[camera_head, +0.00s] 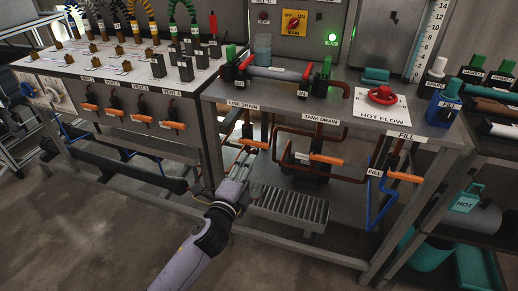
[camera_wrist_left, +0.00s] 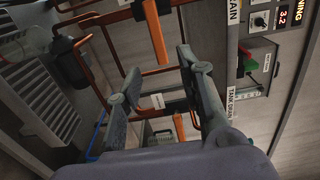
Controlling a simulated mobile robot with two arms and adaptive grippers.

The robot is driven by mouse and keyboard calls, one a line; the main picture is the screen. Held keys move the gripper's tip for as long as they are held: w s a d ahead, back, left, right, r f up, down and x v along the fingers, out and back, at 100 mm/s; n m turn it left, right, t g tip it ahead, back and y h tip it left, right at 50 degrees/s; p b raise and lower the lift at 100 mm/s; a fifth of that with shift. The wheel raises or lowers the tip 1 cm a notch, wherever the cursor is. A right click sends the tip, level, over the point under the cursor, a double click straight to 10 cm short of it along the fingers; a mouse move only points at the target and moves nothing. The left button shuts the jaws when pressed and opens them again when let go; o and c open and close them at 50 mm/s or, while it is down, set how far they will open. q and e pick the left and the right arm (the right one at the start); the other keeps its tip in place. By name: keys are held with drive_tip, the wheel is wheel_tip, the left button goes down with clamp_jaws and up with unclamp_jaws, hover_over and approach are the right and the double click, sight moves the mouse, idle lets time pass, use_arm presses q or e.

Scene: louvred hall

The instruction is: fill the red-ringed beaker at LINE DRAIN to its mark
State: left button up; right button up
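My left gripper (camera_head: 243,165) is open and empty, just below the orange lever (camera_head: 254,144) under the LINE DRAIN label (camera_head: 243,105). In the left wrist view the two fingers (camera_wrist_left: 160,62) stand apart, and an orange lever (camera_wrist_left: 155,34) shows beyond their tips. I cannot tell whether either finger touches it. A clear, bluish glass vessel (camera_head: 263,46) stands on the bench top at the back; I cannot make out a red ring or mark on it. No red-ringed beaker can be made out under the drain. My right gripper is not in view.
A slatted grate (camera_head: 290,207) lies low under the bench. The TANK DRAIN lever (camera_head: 326,158) and FILL lever (camera_head: 404,176) are to the right, among copper and blue pipes. A red handwheel (camera_head: 381,95) sits on the bench top. The floor in front is clear.

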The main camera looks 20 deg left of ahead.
sight(259, 146)
use_arm(q)
drive_tip(key=w+b, duration=0.1)
drive_tip(key=w, duration=0.3)
drive_tip(key=w+b, duration=0.1)
drive_tip(key=w, duration=0.3)
drive_tip(key=shift+w+d+f, duration=0.1)
drive_tip(key=shift+w+d, duration=0.1)
drive_tip(key=shift+w, duration=0.6)
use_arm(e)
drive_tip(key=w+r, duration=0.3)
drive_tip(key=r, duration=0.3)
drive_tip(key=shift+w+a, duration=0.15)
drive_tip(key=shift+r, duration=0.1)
use_arm(q)
clamp_jaws()
